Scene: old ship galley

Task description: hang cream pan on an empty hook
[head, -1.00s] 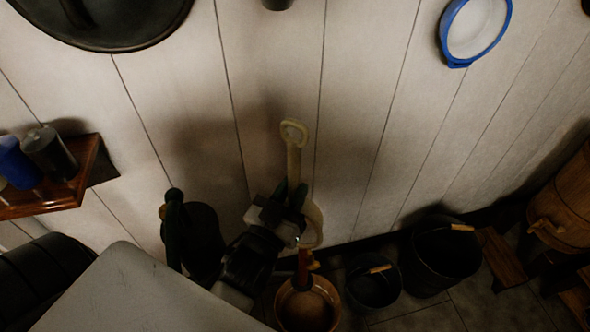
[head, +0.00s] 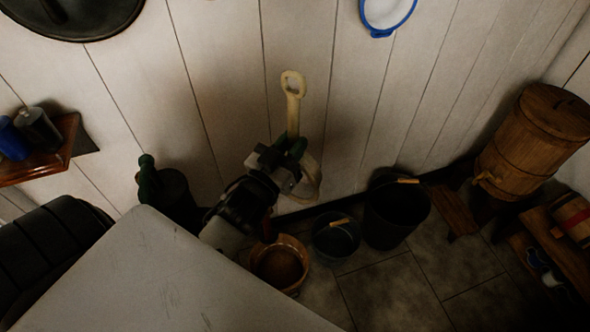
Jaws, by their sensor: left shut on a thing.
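The cream pan (head: 292,104) is in my left gripper (head: 285,167), in the middle of the head view. Its long handle, with a looped end, points up in front of the plank wall. Part of its pale body shows below and right of the jaws; the rest is hidden behind the gripper. My left gripper is shut on the pan. No hook can be made out on the wall in view. My right gripper is not in view.
A blue-rimmed pan (head: 387,12) hangs on the wall at the top, a dark round lid (head: 70,14) at top left. A wooden shelf (head: 50,160) juts out left. Buckets (head: 395,212) and a wooden barrel (head: 537,140) stand below and right. Open floor lies at lower right.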

